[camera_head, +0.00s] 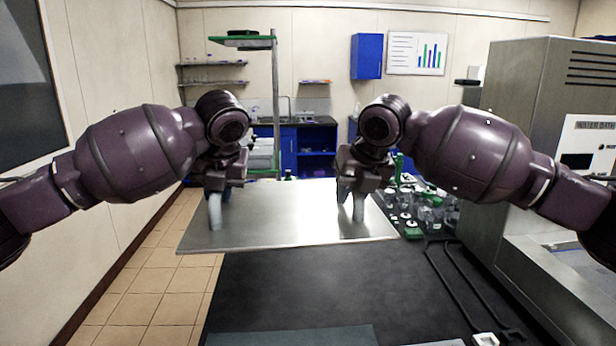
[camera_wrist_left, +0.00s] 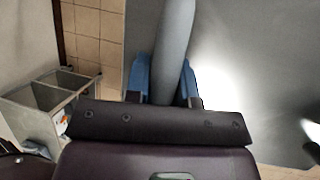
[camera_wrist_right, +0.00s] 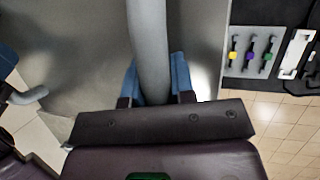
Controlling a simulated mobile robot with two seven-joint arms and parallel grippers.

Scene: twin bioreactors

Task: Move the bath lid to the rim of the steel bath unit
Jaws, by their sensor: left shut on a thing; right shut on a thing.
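The bath lid (camera_head: 285,215) is a flat, shiny steel plate with two upright grey handles. It is held level in front of me, over the far part of the dark bench. My left gripper (camera_head: 215,200) is shut on the left handle, which also shows between blue fingers in the left wrist view (camera_wrist_left: 174,45). My right gripper (camera_head: 351,195) is shut on the right handle, also seen in the right wrist view (camera_wrist_right: 150,50). The steel bath unit (camera_head: 515,100) stands at the right, labelled as a water bath. Its lower opening is partly hidden by my right arm and the picture edge.
The black bench top (camera_head: 300,285) is clear in the near middle. A group of glassware with green parts (camera_head: 425,207) stands right of the lid. A black bar frame (camera_head: 455,290) lies between bench and bath unit. Tiled floor (camera_head: 150,280) is free at the left.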

